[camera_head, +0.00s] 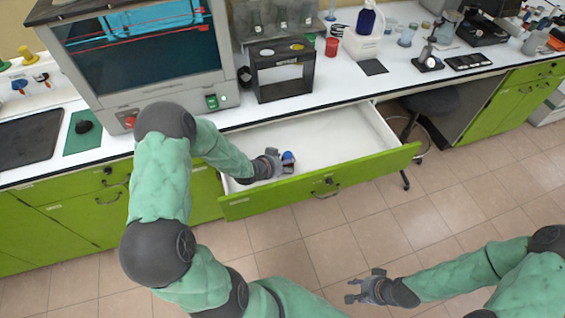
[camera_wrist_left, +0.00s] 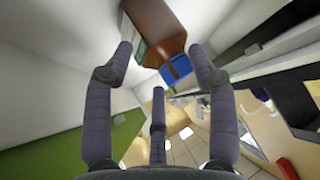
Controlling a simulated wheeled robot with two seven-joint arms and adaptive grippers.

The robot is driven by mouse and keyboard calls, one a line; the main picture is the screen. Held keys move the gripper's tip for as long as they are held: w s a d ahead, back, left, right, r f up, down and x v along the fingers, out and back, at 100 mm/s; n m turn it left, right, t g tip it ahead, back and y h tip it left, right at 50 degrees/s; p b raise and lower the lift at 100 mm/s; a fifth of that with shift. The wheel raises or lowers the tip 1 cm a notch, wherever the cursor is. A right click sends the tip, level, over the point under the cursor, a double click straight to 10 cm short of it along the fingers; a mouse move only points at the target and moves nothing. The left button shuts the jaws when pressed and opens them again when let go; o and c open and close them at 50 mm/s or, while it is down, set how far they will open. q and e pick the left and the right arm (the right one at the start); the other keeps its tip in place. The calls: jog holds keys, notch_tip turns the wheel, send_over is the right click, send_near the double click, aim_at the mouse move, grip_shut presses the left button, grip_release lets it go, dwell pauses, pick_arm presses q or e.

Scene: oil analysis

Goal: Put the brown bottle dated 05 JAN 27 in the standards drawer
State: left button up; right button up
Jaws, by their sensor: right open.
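The standards drawer (camera_head: 330,137) is pulled out, with a white inside and a green front. My left gripper (camera_head: 279,163) is inside its left part, low near the front panel. The brown bottle (camera_wrist_left: 155,22) with its blue cap (camera_wrist_left: 176,70) is at the fingertips of my left gripper (camera_wrist_left: 160,62) in the left wrist view. It is tilted there, and its cap points towards the wrist. The fingers are spread on both sides of it; whether they touch it is unclear. The date on its label is not readable. My right gripper (camera_head: 367,287) is open and empty above the floor.
The white counter (camera_head: 345,95) runs behind the drawer, with a large oven-like instrument (camera_head: 145,55) at left and a black stand (camera_head: 282,70) behind the drawer. A stool (camera_head: 432,102) stands right of the drawer. The drawer's middle and right are bare.

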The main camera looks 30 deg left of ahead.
pick_arm(q)
jog(key=shift+r, duration=0.1)
jog(key=shift+r, duration=0.2)
jog(key=p+v, duration=0.4)
jog(key=v, duration=0.7)
jog(key=shift+s+r, duration=0.15)
jog(key=shift+s, duration=0.2)
jog(key=shift+a, duration=0.1)
dwell(0.7)
